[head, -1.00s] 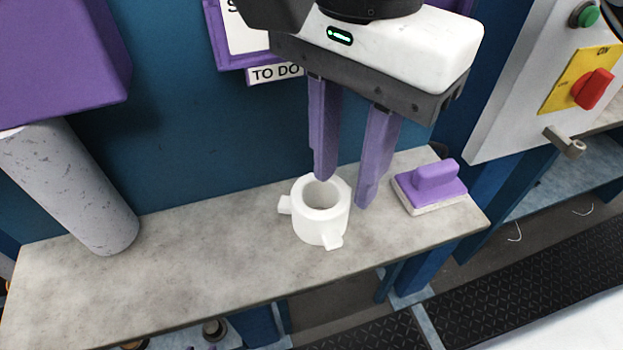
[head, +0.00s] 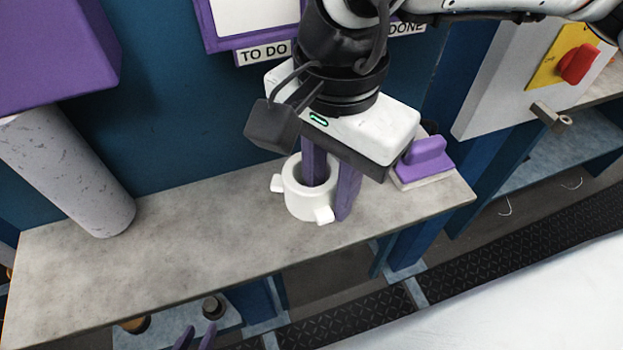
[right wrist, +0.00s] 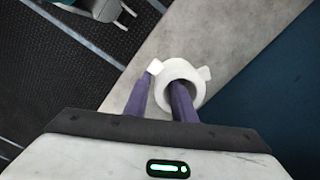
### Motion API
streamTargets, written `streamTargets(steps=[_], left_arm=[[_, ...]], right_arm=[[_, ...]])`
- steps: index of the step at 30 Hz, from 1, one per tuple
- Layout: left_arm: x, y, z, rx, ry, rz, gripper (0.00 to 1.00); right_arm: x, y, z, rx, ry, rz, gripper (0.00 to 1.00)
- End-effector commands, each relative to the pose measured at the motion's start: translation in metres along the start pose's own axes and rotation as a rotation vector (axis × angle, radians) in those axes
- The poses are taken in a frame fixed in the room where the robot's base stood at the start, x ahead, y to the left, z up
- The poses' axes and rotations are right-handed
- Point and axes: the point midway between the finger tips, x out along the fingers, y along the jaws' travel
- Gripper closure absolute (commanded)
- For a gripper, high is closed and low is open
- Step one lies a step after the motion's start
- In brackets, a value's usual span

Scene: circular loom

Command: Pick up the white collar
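The white collar (head: 306,206), a short thick ring with side lugs, stands upright on the grey shelf (head: 190,235). My right gripper (head: 328,198) points down over it, with one purple finger inside the bore and the other outside the right wall. The fingers look apart, straddling the wall; the inner fingertip is hidden. The right wrist view also shows the collar (right wrist: 192,72) with one finger in its hole and one beside it. My left gripper (head: 196,336) shows only its two purple fingertips at the bottom edge, apart and empty, below the shelf.
A purple-handled block (head: 424,160) sits close to the right of my right gripper. A grey cylinder (head: 75,180) stands at the shelf's left. A blue wall (head: 185,130) rises behind. A panel with a red switch (head: 578,64) is at right. The shelf's middle is clear.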

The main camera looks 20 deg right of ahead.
Motion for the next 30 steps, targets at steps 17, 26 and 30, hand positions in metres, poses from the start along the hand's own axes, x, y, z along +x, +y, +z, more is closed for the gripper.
streamTargets(steps=[17,26,30], left_arm=[[-0.002,0.001,0.006,-0.002,-0.011,0.000,0.71],[-0.010,0.001,0.000,-0.002,-0.015,0.000,0.71],[-0.017,0.002,-0.008,-0.002,-0.015,0.000,0.71]], right_arm=[[-0.002,-0.001,0.000,-0.001,0.000,-0.003,1.00],[-0.034,-0.001,0.002,-0.005,0.000,-0.004,1.00],[-0.056,-0.001,0.002,-0.006,0.000,-0.003,1.00]])
